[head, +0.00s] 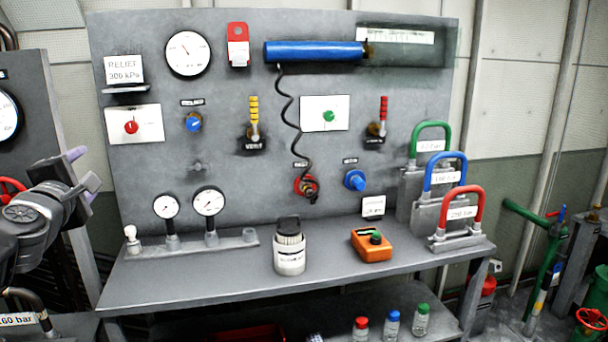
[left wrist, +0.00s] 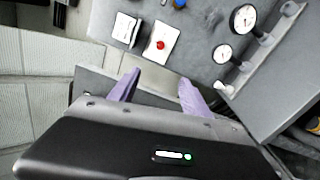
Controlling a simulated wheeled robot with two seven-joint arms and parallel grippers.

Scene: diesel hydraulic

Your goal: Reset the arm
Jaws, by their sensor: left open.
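My left gripper (head: 84,168) is at the left edge of the head view, left of the grey panel and apart from it. Its two purple fingers also show in the left wrist view (left wrist: 158,88). They are spread, with nothing between them. The arm behind it comes in from the left. My right gripper is in neither view.
A grey bench (head: 215,278) with an upright panel (head: 220,115) stands ahead. The bench holds gauges (head: 209,201), a white jar (head: 289,252), an orange box (head: 371,246) and coloured-handled blocks (head: 460,210). Green pipes (head: 535,222) stand at right.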

